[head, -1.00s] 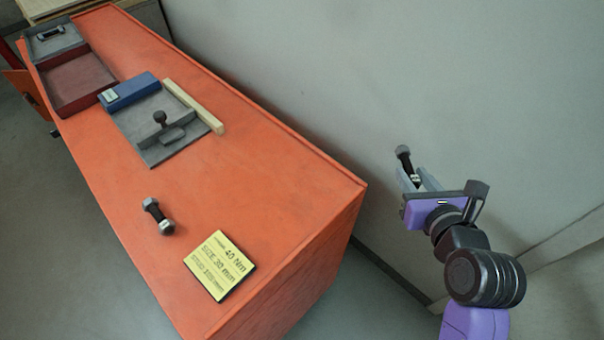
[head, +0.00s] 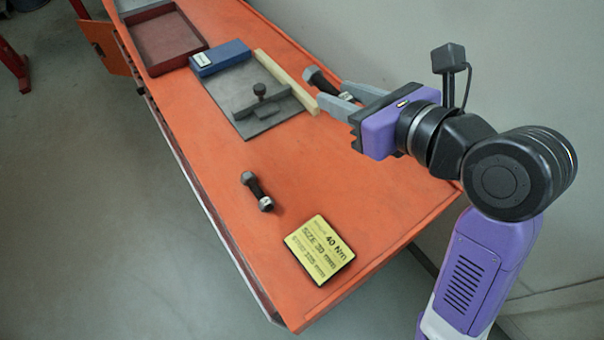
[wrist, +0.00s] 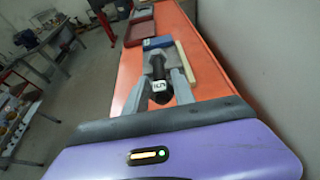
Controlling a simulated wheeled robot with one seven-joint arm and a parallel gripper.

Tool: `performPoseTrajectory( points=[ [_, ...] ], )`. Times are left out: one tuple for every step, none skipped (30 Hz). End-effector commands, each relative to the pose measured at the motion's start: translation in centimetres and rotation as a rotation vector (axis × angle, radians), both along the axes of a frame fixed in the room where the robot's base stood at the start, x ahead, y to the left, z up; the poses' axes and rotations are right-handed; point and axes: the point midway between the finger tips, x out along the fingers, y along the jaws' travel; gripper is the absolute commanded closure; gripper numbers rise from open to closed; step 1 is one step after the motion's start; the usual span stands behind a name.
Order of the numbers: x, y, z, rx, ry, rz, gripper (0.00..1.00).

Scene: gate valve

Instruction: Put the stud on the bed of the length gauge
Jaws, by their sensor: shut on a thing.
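My gripper (head: 338,99) is shut on a dark stud (head: 321,81) with a grey nut at its end. The held stud also shows in the wrist view (wrist: 158,82), between the two grey fingers, with a small white label. In the head view it appears beyond the wooden strip of the length gauge; its height above the bench is unclear. The length gauge has a grey bed (head: 238,94), a blue block (head: 220,58) at its far end, a slider with a dark knob (head: 260,91) and a pale wooden strip (head: 285,80) along its right side.
A second stud (head: 257,191) lies on the orange bench (head: 205,150), nearer me. A yellow card (head: 319,250) reading 40 Nm and SIZE 30 mm lies near the front corner. A red tray (head: 160,40) is beyond the gauge. A grey wall (head: 420,40) borders the right.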

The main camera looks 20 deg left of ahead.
Motion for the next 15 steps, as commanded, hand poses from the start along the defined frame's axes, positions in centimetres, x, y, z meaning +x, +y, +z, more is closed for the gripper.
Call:
performPoseTrajectory(
  points=[
    [-0.3,-0.1,-0.5,0.002,0.0,0.003,1.0],
    [-0.5,-0.2,-0.7,0.002,-0.001,0.005,1.0],
    [-0.6,-0.2,-1.0,0.001,-0.001,0.008,1.0],
    [-0.7,-0.2,-1.3,0.001,0.0,0.009,1.0],
    [-0.7,-0.2,-1.7,0.002,0.001,0.009,1.0],
    [-0.7,-0.2,-2.2,0.001,0.0,0.009,1.0],
    [-0.8,-0.2,-2.7,0.001,0.001,0.009,1.0],
    [-0.8,-0.2,-3.3,0.002,0.002,0.009,1.0],
    [-0.8,-0.2,-4.2,0.001,0.003,0.008,1.0],
    [-0.8,-0.2,-5.0,0.001,0.005,0.008,1.0],
    [-0.8,-0.2,-5.7,0.001,0.005,0.008,1.0],
    [-0.8,-0.2,-6.7,0.002,0.004,0.008,1.0],
    [-0.8,-0.2,-7.4,0.001,0.005,0.008,1.0],
    [-0.8,-0.2,-8.1,0.003,0.005,0.008,1.0],
    [-0.8,-0.2,-9.0,0.001,0.003,0.008,1.0]
  ],
)
